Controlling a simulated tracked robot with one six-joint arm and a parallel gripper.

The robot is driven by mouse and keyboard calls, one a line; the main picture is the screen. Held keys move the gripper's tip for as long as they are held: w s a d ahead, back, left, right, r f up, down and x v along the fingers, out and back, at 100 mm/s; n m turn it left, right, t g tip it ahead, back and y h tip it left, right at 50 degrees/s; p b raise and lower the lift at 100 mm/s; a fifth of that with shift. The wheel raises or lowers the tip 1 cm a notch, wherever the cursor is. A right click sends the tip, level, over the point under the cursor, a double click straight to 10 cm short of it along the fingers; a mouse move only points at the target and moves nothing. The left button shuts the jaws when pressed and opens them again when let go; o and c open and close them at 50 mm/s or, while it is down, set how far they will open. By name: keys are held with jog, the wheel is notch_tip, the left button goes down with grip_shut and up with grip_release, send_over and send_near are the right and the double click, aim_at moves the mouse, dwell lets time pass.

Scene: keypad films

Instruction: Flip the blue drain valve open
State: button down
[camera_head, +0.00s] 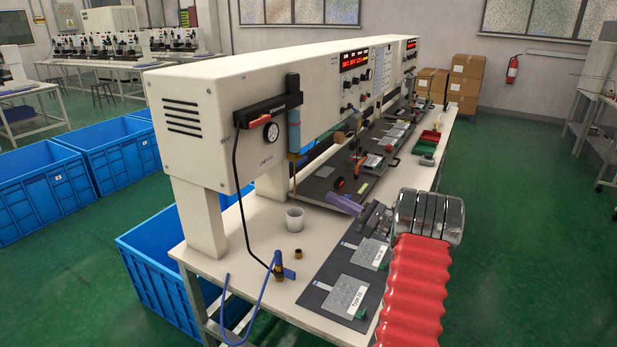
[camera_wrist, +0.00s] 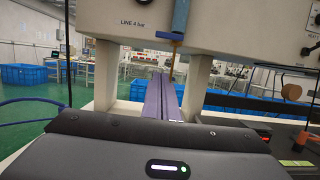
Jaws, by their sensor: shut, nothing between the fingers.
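The blue drain valve (camera_head: 288,274) is a small blue lever on a brass fitting near the bench's front-left end. A black hose comes down to the fitting and a blue hose runs from it over the bench edge. My gripper (camera_head: 340,202) has purple fingers, shut and empty, above the bench, up and to the right of the valve and apart from it. In the wrist view the shut fingers (camera_wrist: 164,97) point toward the gap under the white housing. The valve lever cannot be made out in that view.
A white cup (camera_head: 295,219) and a brass ring (camera_head: 297,253) stand near the valve. A blue filter cylinder (camera_head: 293,115) hangs from the white housing (camera_head: 215,100). Grey plates (camera_head: 347,294) lie on a dark mat to the right. A blue crate (camera_head: 150,262) sits below the bench end.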

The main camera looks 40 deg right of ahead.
jog(key=shift+w, duration=0.1)
jog(key=w+a+r, duration=0.3)
jog(key=w+r, duration=0.3)
jog(key=w, duration=0.3)
jog(key=shift+a+r, duration=0.15)
jog(key=shift+r, duration=0.05)
